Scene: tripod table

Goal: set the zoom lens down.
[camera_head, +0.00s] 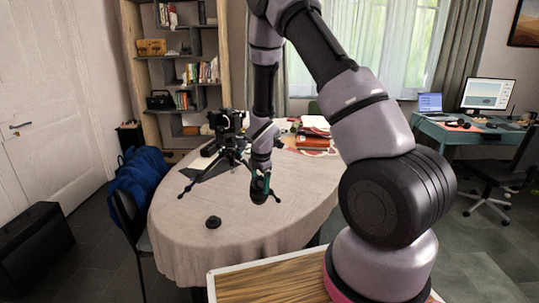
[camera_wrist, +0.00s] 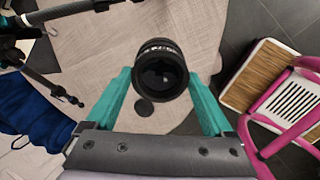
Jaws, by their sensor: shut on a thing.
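The zoom lens (camera_wrist: 160,70) is a black cylinder with white markings, held between the two teal fingers of my gripper (camera_wrist: 162,95) in the wrist view. Its glass end faces the wrist camera. In the head view my gripper (camera_head: 260,190) is over the right part of the round table (camera_head: 190,240), covered by a beige cloth. The lens (camera_head: 258,197) shows there only as a small dark shape, partly hidden by the fingers. I cannot tell the exact gap between lens and cloth.
A black tripod with a camera (camera_head: 228,125) stands on the table left of my gripper. A small black disc (camera_head: 213,222) lies near the front edge. Books (camera_head: 314,135) are stacked at the back right. The cloth between disc and gripper is clear.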

